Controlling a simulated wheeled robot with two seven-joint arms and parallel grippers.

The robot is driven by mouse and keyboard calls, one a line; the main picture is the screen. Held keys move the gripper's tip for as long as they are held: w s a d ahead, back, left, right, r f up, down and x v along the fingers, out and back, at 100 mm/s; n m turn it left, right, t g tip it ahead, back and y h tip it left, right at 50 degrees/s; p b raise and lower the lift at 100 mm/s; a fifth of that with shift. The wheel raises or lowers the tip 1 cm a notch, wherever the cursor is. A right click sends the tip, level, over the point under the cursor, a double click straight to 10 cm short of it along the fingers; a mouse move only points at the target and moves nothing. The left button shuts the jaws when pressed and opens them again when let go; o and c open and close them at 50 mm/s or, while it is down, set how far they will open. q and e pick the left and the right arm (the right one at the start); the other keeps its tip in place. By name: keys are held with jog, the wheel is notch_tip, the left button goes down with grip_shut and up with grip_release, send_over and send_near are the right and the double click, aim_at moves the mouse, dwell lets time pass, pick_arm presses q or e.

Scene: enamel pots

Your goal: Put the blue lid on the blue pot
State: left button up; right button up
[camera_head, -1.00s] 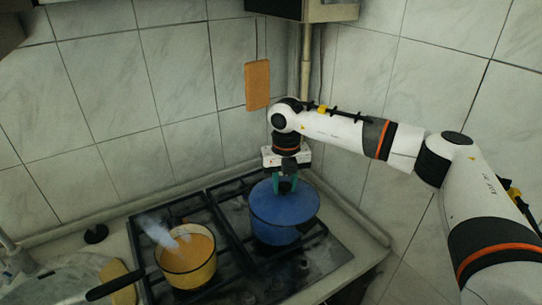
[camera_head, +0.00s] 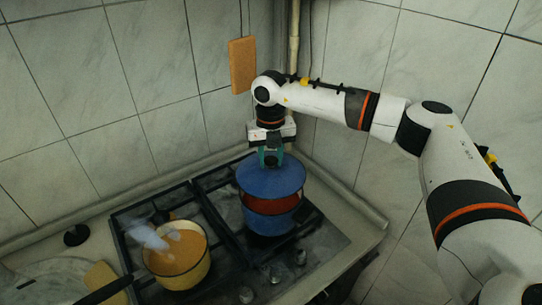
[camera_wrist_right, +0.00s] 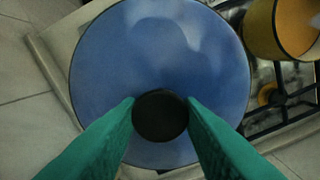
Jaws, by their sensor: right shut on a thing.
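The blue lid (camera_head: 268,174) is held by its dark knob in my right gripper (camera_head: 271,160), roughly level above the blue pot (camera_head: 272,224). A red strip inside the pot shows between lid and pot, so the lid is apart from the rim there. The pot stands on the right side of the stove. In the right wrist view the lid (camera_wrist_right: 160,60) fills the middle, and the green fingers of my right gripper (camera_wrist_right: 160,108) close on both sides of the black knob (camera_wrist_right: 160,116). The lid hides the pot there. My left gripper is not in view.
Tiled walls meet behind the stove. A wooden board (camera_head: 242,66) hangs there.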

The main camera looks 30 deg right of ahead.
aim_at(271, 171)
jog(key=shift+f, duration=0.35)
jog(key=shift+s+f+b, duration=0.15)
jog(key=shift+f+b, duration=0.1)
jog(key=shift+b, duration=0.1)
jog(key=shift+f+b, duration=0.85)
jog(key=shift+f, duration=0.4)
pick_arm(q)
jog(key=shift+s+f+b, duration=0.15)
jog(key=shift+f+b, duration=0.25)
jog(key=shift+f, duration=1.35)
pick_arm(e)
jog(key=shift+f, duration=0.6)
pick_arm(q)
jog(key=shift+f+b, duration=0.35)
pick_arm(e)
jog(key=shift+f, duration=0.45)
jog(key=o, duration=1.1)
jog(key=shift+c, duration=0.2)
